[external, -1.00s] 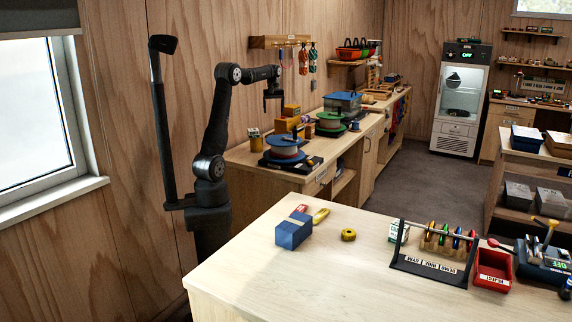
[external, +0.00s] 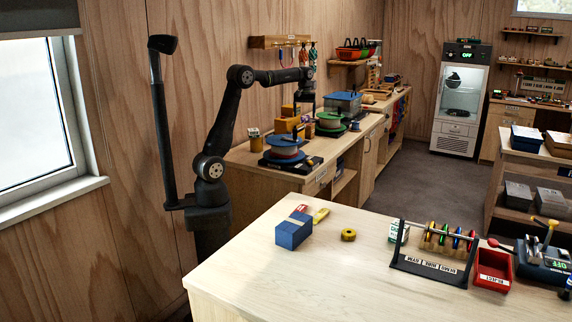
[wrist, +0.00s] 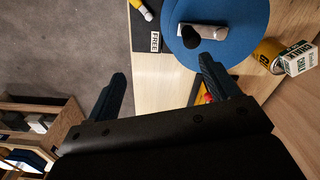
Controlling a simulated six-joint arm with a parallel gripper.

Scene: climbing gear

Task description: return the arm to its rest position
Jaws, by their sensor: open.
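My gripper (external: 306,101) hangs at the end of my outstretched arm, above the back bench by the wall, in front of the hanging rope bundles. It appears close to the spools there in the picture, but its exact height above them is hard to tell. In the wrist view its two dark blue fingers (wrist: 160,70) are spread wide apart with nothing between them. The arm's upper link leans up and to the right, and the forearm runs nearly level to the right.
The back bench holds a blue-topped spool (external: 285,142), a green spool (external: 330,122) and a grey-blue box (external: 343,102). A chalk box (wrist: 298,60) and yellow can (wrist: 267,54) show in the wrist view. The front table has a blue block (external: 293,232) and a carabiner rack (external: 435,250).

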